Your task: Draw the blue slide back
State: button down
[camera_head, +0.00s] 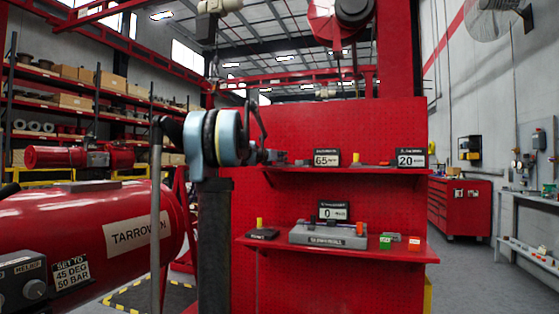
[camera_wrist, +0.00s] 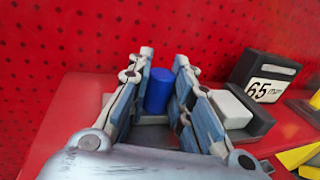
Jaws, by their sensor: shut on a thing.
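The blue slide (camera_wrist: 159,90) is a short, upright blue block between the fingers of my gripper (camera_wrist: 163,66) in the wrist view. My gripper is shut on it, with one finger on each side. Its lower part is hidden by the fingers and palm. In the head view my gripper (camera_head: 272,157) reaches the left end of the upper red shelf (camera_head: 345,171). The blue slide cannot be made out there. The slide's grey base shows partly beneath the fingers, next to a dark unit with a pale block (camera_wrist: 230,108) and a "65" display (camera_wrist: 265,88).
A red perforated panel (camera_head: 330,130) stands right behind the shelf. A "20" display (camera_head: 411,158) is at the shelf's right end. The lower shelf (camera_head: 400,256) holds a grey unit with a "0" display (camera_head: 333,212) and small coloured blocks. A red tank (camera_head: 95,240) stands at left.

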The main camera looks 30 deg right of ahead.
jog(key=shift+w+a, duration=0.8)
jog(key=shift+w, duration=0.1)
jog(key=c, duration=1.4)
grip_release()
jog(key=v, duration=1.2)
jog(key=shift+f, duration=0.1)
